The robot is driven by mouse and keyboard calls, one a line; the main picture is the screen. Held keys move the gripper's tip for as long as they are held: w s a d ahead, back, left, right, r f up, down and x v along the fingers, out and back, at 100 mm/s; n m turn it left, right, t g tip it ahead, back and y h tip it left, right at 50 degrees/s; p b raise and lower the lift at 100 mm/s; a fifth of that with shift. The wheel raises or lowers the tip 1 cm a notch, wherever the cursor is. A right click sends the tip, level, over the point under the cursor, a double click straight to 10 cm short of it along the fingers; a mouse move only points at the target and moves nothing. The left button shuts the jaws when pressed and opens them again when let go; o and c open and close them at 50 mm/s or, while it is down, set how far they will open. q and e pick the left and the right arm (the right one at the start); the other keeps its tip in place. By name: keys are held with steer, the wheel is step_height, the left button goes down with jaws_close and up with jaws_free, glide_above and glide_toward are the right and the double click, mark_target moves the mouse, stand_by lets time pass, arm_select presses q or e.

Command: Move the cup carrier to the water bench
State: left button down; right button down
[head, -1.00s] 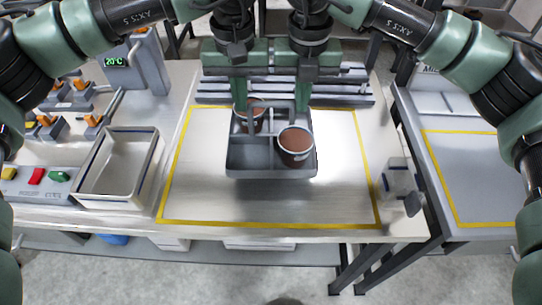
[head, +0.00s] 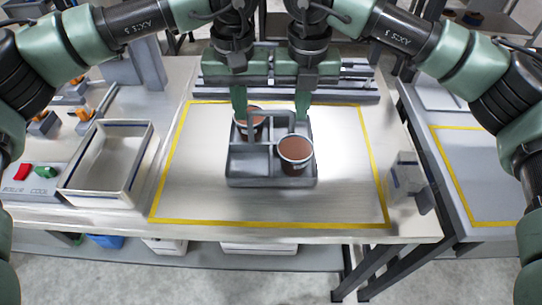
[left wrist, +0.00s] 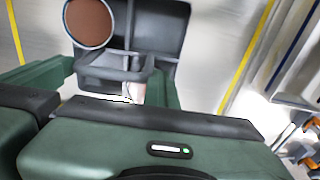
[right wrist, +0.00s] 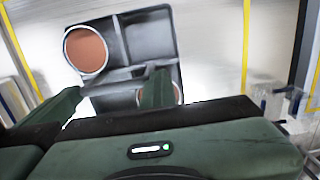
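The grey cup carrier (head: 240,167) is within the yellow outline on the pale bench (head: 200,210). It has compartments and a raised handle. Two cups with brown tops sit in it, the near-right cup (head: 295,154) and the far-left cup (head: 250,123). My left gripper (head: 240,108) and right gripper (head: 302,108) reach down at the far side, one near each end of the handle. Both appear shut on the carrier; the contact is partly hidden. The carrier also shows in the left wrist view (left wrist: 160,35) and right wrist view (right wrist: 150,40). I cannot tell whether its base touches the bench.
An empty pale tray (head: 105,165) and coloured buttons (head: 45,172) stand at left. Another bench (head: 480,170) with a yellow outline lies across a gap. A grey slatted rack (head: 345,90) is behind.

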arm_select(q)
steer(key=shift+s+d+r, duration=0.1)
steer(key=shift+s+d, duration=0.05)
steer(key=shift+d, duration=0.4)
steer(key=c, duration=2)
jaws_free()
steer(key=shift+a, duration=0.7)
steer(key=shift+c, duration=0.2)
steer(key=shift+o, duration=1.4)
steer(key=shift+a, duration=0.3)
arm_select(e)
steer(key=shift+s+d+r, duration=0.1)
steer(key=shift+d, duration=0.5)
arm_select(q)
steer(key=shift+w+a, duration=0.2)
steer(key=shift+a, duration=0.1)
arm_select(e)
steer(key=c, duration=1.8)
jaws_free()
steer(key=shift+d, duration=0.1)
steer(key=shift+o, duration=0.2)
arm_select(q)
step_height(320, 180, up, 12)
steer(key=shift+s, duration=0.45)
arm_select(e)
step_height(320, 180, up, 12)
steer(key=shift+s, duration=0.35)
arm_select(q)
steer(key=shift+p, duration=0.3)
